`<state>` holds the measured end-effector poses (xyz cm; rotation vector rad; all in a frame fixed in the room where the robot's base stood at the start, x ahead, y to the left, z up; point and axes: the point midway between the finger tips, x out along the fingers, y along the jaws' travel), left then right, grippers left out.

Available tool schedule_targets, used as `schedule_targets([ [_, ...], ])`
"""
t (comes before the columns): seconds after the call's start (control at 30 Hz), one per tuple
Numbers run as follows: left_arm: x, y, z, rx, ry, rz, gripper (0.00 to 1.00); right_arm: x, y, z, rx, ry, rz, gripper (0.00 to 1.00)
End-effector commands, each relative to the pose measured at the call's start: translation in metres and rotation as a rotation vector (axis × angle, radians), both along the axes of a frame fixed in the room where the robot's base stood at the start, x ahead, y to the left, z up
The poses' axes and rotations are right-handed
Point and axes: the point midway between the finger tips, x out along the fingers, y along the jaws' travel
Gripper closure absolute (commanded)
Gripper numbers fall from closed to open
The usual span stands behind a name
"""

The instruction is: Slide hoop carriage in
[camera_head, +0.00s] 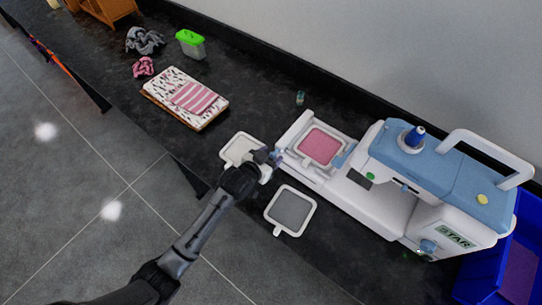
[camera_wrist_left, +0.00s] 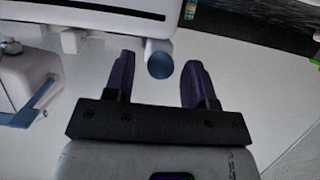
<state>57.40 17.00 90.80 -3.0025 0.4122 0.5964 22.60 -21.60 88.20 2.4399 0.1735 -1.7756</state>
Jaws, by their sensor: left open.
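The hoop carriage (camera_head: 292,134) is a white sliding part at the left end of the white and blue embroidery machine (camera_head: 432,178). A white hoop with pink fabric (camera_head: 321,146) sits on it. My left gripper (camera_head: 276,156) is at the carriage's left side, open, with its purple fingers pointing at it. In the left wrist view, a short white knob with a blue-grey end (camera_wrist_left: 160,62) lies between the two open fingertips (camera_wrist_left: 160,78), apparently without contact. My arm hides part of the carriage's near left edge in the head view. My right gripper is not in view.
A spare white hoop (camera_head: 236,146) lies partly under my left arm, and a grey-filled hoop (camera_head: 290,210) lies in front. Folded fabric (camera_head: 188,100) lies to the left. A blue bin (camera_head: 512,250) stands at the right. A wall runs behind the dark counter.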

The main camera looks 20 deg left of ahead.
Motion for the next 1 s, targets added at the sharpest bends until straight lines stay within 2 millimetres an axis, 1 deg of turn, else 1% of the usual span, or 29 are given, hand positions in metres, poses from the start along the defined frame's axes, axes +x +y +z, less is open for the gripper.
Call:
schedule_targets([
  [0.13,0.0042,-0.0012,-0.0015,0.000,0.000,0.000,0.49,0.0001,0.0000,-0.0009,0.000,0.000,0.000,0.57],
  [0.4,0.0044,-0.0013,-0.0016,0.000,0.000,0.000,0.49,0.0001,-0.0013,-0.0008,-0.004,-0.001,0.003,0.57],
  [0.93,0.0041,-0.0012,-0.0017,0.000,0.000,0.000,1.00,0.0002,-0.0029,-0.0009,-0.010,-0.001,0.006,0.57],
  [1.0,0.0041,-0.0012,-0.0017,0.000,0.000,0.000,1.00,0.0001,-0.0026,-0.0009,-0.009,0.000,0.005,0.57],
])
